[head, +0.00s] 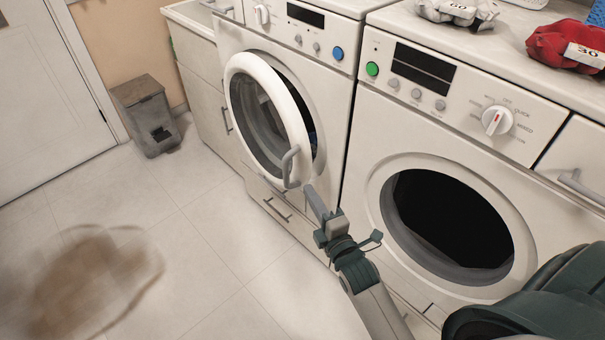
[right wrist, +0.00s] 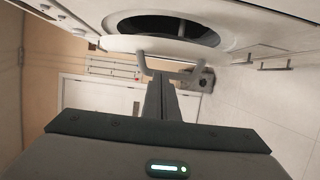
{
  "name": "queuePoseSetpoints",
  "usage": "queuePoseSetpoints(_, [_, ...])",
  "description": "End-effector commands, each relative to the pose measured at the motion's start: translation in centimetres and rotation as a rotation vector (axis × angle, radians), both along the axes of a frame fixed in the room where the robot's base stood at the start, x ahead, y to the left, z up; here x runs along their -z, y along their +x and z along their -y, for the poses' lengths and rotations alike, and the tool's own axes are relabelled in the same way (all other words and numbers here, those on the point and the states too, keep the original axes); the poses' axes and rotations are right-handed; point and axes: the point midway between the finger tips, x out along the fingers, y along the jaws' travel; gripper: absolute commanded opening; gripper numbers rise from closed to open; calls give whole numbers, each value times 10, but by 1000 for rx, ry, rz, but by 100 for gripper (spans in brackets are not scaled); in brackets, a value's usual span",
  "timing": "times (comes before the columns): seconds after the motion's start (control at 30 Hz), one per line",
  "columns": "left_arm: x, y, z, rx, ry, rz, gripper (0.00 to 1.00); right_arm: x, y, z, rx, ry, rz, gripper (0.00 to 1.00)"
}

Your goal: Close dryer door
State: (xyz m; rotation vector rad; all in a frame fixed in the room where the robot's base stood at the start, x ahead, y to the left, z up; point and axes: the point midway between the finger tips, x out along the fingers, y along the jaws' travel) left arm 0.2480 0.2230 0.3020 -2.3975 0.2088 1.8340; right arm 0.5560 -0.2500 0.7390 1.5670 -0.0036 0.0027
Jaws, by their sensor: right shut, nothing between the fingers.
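A front-loading machine (head: 337,80) with a blue button has a round white-rimmed door (head: 236,92) standing partly open. The door has a grey bar handle (head: 287,168) on its free edge; cloth shows faintly in the gap behind it. My right gripper (head: 310,190) is shut and empty, its fingertips just right of and below the handle. In the right wrist view the shut fingers (right wrist: 160,85) point at the door's rim (right wrist: 125,44) and handle (right wrist: 142,62); I cannot tell whether they touch. My left gripper is not in view.
A second machine (head: 360,130) with a green button stands at right, its round opening dark. A grey bin (head: 145,105) stands by the wall. A blurred brown patch (head: 85,285) covers some floor; the middle floor is clear.

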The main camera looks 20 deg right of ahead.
Motion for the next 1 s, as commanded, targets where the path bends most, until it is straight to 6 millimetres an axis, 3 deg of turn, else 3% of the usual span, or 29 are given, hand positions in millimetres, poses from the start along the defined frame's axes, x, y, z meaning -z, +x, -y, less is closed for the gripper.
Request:
queuePoseSetpoints(0.43, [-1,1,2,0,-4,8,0,1,12,0,0,3,-3,0])
queuePoseSetpoints(1.0, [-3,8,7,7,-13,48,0,1,89,0,0,3,-3,0])
